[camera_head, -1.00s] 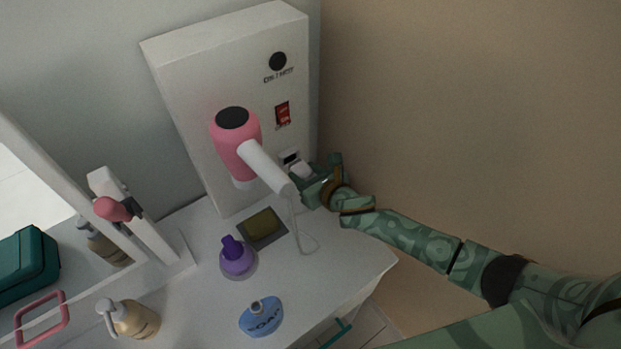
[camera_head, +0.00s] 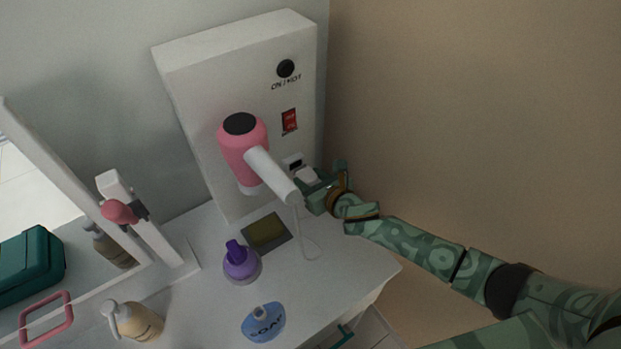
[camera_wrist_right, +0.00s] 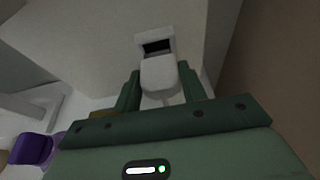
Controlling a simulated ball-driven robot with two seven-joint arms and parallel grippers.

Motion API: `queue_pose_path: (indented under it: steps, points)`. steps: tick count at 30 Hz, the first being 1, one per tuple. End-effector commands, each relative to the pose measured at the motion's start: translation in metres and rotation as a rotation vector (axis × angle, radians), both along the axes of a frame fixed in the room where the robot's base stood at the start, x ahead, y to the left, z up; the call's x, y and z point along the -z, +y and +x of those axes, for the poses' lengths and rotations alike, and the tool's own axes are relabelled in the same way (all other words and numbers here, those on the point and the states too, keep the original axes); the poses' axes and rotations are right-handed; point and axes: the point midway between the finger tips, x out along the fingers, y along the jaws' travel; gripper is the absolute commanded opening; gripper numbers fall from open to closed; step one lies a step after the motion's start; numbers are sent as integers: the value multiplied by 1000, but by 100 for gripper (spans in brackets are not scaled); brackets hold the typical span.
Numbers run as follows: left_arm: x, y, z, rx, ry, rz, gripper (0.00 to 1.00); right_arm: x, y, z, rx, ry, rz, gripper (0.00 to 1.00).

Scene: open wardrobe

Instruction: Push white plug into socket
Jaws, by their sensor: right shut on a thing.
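The white plug (camera_head: 307,176) is between the fingers of my right gripper (camera_head: 314,182), which is shut on it. In the right wrist view the plug (camera_wrist_right: 160,76) shows between both green fingertips (camera_wrist_right: 158,88). The socket (camera_head: 293,161) is a white frame with a dark opening on the front of the white panel. In the right wrist view the socket (camera_wrist_right: 156,46) lies directly beyond the plug's end. The plug is close to it and in line; I cannot tell whether they touch. My left gripper is not in view.
A pink hair dryer (camera_head: 243,148) hangs on the white panel (camera_head: 205,87), left of the plug, its cord hanging down.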

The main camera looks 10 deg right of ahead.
Motion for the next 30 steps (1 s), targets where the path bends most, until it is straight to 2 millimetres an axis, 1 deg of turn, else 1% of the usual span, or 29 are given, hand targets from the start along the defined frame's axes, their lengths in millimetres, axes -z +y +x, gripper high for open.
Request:
queue_pose_path:
  steps: [30]
  points:
    - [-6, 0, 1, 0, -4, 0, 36, -1, 0, 0, 0, -1, 0, 14]
